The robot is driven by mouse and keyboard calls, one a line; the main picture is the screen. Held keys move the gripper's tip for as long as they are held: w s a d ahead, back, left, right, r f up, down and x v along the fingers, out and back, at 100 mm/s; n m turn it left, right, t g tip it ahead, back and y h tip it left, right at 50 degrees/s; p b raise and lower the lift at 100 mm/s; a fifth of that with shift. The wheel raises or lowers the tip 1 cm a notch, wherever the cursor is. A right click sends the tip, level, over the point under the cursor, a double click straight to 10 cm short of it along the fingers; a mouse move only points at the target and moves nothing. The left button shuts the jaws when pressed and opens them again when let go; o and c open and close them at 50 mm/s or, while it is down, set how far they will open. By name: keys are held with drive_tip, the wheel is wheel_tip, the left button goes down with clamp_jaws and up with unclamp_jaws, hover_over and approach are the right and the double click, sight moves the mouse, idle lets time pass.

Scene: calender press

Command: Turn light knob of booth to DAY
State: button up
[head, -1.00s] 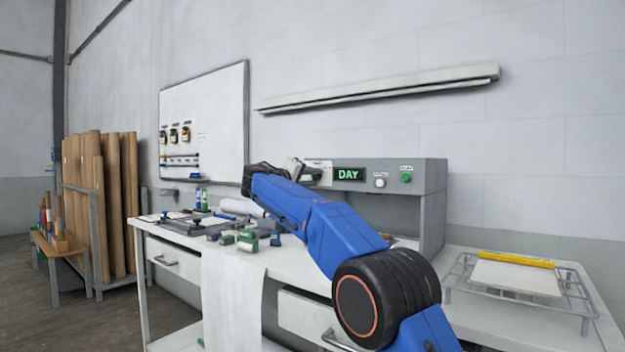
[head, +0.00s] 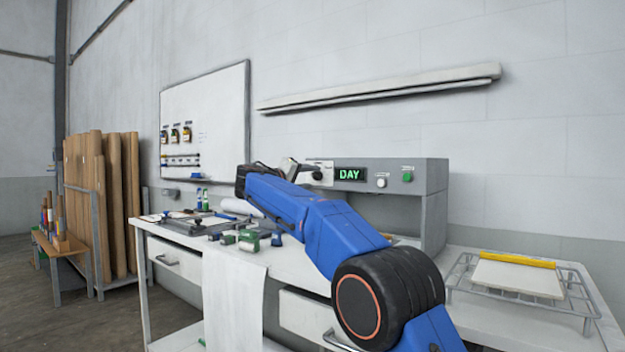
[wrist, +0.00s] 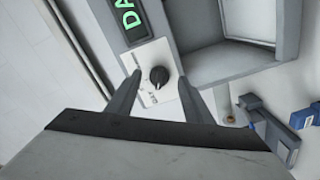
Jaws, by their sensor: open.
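The booth (head: 436,185) is a grey box at the back of the white bench, with a lit green display (head: 350,174) reading DAY. In the wrist view the black light knob (wrist: 159,77) sits on a white label plate (wrist: 153,58), just beyond my fingertips. My gripper (wrist: 168,88) is open, with one finger on each side of the knob and a gap to it; I cannot tell whether either touches the plate. In the head view the knob (head: 317,175) is small beside the display, and my gripper (head: 302,171) is at the booth's left front, partly hidden by my arm.
A white button (head: 381,183) and a green button (head: 407,176) are right of the display. Small rollers and blocks (head: 248,240) lie on the bench (head: 296,262). A wire rack (head: 462,279) with a white board is at right. Cardboard tubes stand at left.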

drive_tip(key=v, duration=1.5)
